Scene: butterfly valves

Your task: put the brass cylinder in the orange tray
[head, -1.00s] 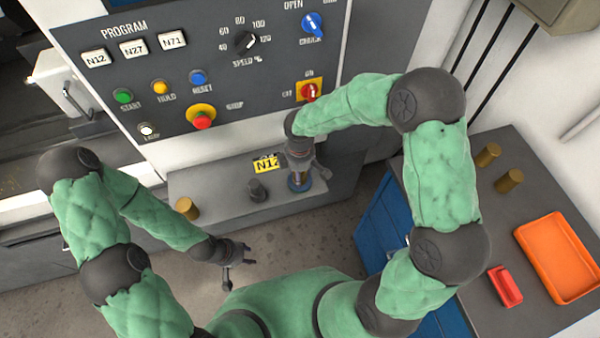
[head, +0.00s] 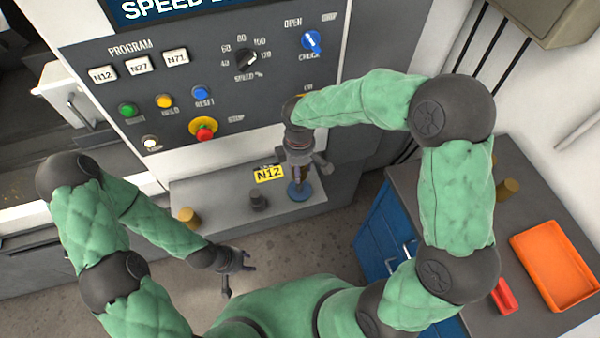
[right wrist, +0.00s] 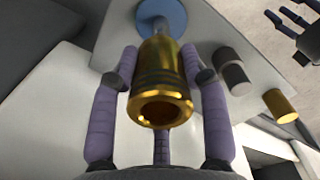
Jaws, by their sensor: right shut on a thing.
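In the right wrist view a brass cylinder (right wrist: 162,85) with a hollow near end sits between the fingers of my right gripper (right wrist: 160,62), which is shut on it. In the head view my right gripper (head: 299,178) is above a blue disc (head: 303,191) on the grey ledge; the held cylinder is mostly hidden there. Whether its far end touches the disc I cannot tell. The orange tray (head: 552,262) lies empty on the dark cabinet top at the right. My left gripper (head: 238,272) is open and empty in front of the ledge.
Another brass cylinder (head: 188,217) and a dark grey cylinder (head: 257,202) stand on the ledge. A brass piece (head: 508,188) and a small red tray (head: 505,297) are on the cabinet top, partly behind my right arm. The control panel (head: 180,75) rises behind.

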